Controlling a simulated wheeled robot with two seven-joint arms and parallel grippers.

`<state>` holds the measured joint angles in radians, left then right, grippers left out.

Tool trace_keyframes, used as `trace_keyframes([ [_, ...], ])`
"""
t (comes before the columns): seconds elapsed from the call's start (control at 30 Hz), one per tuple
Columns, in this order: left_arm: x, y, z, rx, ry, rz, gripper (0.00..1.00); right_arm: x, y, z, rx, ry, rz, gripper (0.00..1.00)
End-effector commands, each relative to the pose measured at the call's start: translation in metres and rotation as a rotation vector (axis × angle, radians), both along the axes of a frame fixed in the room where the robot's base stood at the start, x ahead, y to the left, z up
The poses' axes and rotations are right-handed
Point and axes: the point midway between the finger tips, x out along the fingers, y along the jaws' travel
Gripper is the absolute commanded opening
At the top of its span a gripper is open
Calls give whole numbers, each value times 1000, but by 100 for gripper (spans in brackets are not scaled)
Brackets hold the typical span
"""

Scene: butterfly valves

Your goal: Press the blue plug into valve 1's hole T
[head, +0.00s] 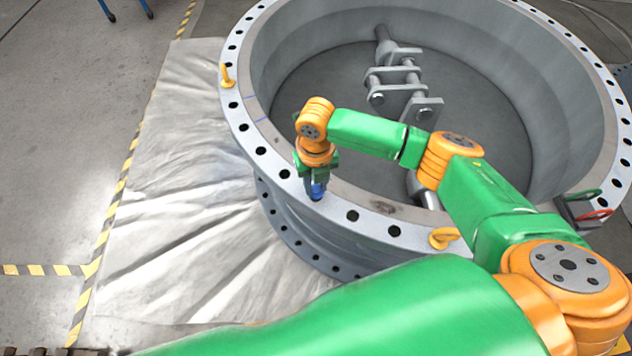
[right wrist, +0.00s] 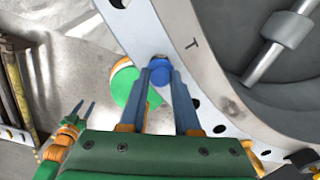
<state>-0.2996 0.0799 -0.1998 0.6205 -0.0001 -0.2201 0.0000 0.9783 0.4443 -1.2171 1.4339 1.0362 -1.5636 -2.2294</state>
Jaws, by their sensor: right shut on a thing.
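Valve 1 (head: 262,120) is a large grey ring with a drilled flange, lying on its side. The letter T (right wrist: 192,44) is marked on the flange in the right wrist view. My right gripper (head: 317,186) is at the near-left part of the flange, shut on the blue plug (right wrist: 160,73). The plug is between the fingertips, over the flange beside the T. Hole T itself is hidden by the plug and fingers; I cannot tell how deep the plug sits. My left gripper (right wrist: 84,108) shows in the right wrist view, open and empty, away from the flange.
Red and green handles (head: 592,213) are at the right.

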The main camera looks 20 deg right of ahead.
Motion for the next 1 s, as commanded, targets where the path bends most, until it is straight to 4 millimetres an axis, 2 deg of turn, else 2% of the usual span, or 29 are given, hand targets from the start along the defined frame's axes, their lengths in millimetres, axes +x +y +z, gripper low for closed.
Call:
trace_keyframes([
  [1.0,-1,0,7,0,1,-1,46,2,0,-1,0,1,0,0],
])
